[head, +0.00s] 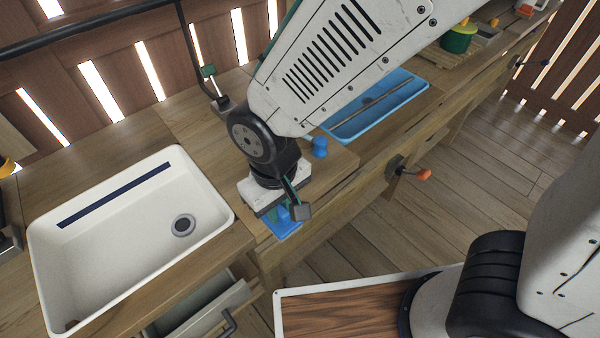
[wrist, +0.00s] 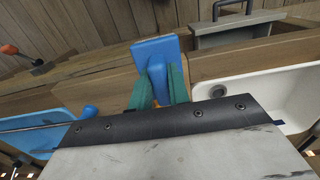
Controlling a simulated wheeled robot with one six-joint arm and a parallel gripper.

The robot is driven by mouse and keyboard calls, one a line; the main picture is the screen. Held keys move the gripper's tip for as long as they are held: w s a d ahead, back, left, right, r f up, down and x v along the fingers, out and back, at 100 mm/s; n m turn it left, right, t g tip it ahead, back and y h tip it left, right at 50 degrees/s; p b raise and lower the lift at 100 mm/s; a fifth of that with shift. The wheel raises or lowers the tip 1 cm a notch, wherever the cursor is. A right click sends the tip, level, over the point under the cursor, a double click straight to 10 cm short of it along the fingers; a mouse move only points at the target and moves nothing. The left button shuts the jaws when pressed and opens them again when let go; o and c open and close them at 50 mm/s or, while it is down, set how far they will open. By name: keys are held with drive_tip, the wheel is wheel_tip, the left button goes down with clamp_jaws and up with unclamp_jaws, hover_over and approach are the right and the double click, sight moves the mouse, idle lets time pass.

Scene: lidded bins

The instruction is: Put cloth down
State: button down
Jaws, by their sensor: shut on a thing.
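My gripper (head: 282,212) points down over the front edge of the wooden counter, between the white basin and the blue basin. Its green fingers are shut on a blue item, which I take as the cloth (head: 286,230). In the wrist view the cloth (wrist: 157,50) looks like a flat blue block with a narrower part between the two fingers (wrist: 158,86). In the head view my gripper hides part of it. I cannot tell whether it touches the counter (head: 330,168).
The white basin (head: 110,255) with a dark drain is at left. A blue basin (head: 375,110) is at right, with a small blue object (head: 320,147) near it. A drawer (head: 205,310) stands open below the counter. An orange-handled valve (head: 424,174) sticks out in front.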

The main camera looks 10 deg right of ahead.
drive_tip(key=w+d, duration=0.1)
drive_tip(key=w, duration=0.3)
drive_tip(key=w+d+f, duration=0.1)
drive_tip(key=w+d, duration=0.1)
drive_tip(key=w, duration=0.3)
drive_tip(key=w+d, duration=0.2)
drive_tip(key=w, duration=0.3)
drive_tip(key=shift+d+f, duration=0.25)
drive_tip(key=shift+f, duration=0.05)
drive_tip(key=shift+w+d+f, duration=0.1)
drive_tip(key=shift+w+f, duration=0.1)
drive_tip(key=shift+f, duration=0.7)
drive_tip(key=shift+w+d+f, duration=0.1)
drive_tip(key=shift+w+f, duration=0.05)
drive_tip(key=shift+f, duration=0.75)
drive_tip(key=shift+a, duration=0.1)
drive_tip(key=c, duration=1.3)
unclamp_jaws()
drive_tip(key=shift+f, duration=0.15)
